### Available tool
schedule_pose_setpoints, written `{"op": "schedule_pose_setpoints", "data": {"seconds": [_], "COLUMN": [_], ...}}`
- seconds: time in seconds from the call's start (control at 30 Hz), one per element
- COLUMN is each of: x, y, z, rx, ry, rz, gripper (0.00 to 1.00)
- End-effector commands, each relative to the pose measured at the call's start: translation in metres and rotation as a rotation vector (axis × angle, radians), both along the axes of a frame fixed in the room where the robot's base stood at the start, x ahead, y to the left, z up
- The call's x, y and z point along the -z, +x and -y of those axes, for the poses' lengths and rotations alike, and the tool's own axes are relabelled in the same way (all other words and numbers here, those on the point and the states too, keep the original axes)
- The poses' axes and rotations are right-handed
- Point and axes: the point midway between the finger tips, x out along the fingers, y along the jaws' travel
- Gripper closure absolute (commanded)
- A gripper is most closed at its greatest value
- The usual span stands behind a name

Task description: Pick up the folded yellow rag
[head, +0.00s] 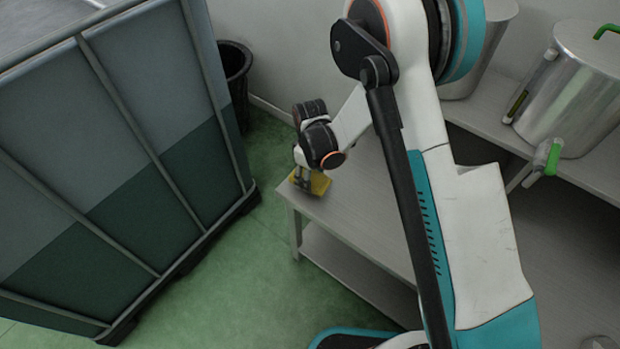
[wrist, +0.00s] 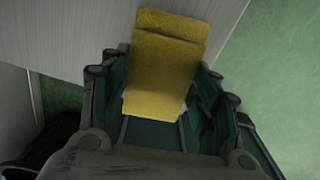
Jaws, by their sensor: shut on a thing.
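The folded yellow rag (wrist: 162,65) is between the fingers of my gripper (wrist: 165,110) in the wrist view. Part of it stands out past the fingertips, over the grey bench surface. In the head view the rag (head: 312,182) shows below my gripper (head: 308,180) at the near left corner of the grey bench (head: 345,225). My gripper is shut on the rag. I cannot tell whether the rag still touches the bench top. The wrist and gripper body hide part of the rag in the head view.
A large panelled bin (head: 110,150) stands left of the bench, with green floor (head: 235,265) between. A black bucket (head: 236,75) stands behind the bin. Metal vessels (head: 575,90), one with a green-handled tap (head: 548,160), stand on the bench at right.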

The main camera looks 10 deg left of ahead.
Motion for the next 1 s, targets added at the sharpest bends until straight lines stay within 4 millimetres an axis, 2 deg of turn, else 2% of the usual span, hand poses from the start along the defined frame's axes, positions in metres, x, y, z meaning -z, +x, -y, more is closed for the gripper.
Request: {"op": "schedule_pose_setpoints", "data": {"seconds": [0.03, 0.3, 0.5, 0.73, 1.0], "x": [-0.015, -0.086, -0.129, -0.158, -0.167], "y": [0.000, 0.000, 0.000, 0.000, 0.000], "z": [0.000, 0.000, 0.000, 0.000, 0.000], "rx": [0.000, 0.000, 0.000, 0.000, 0.000], "ry": [0.000, 0.000, 0.000, 0.000, 0.000], "rz": [0.000, 0.000, 0.000, 0.000, 0.000], "gripper": [0.68, 0.68, 0.68, 0.68, 0.68]}}
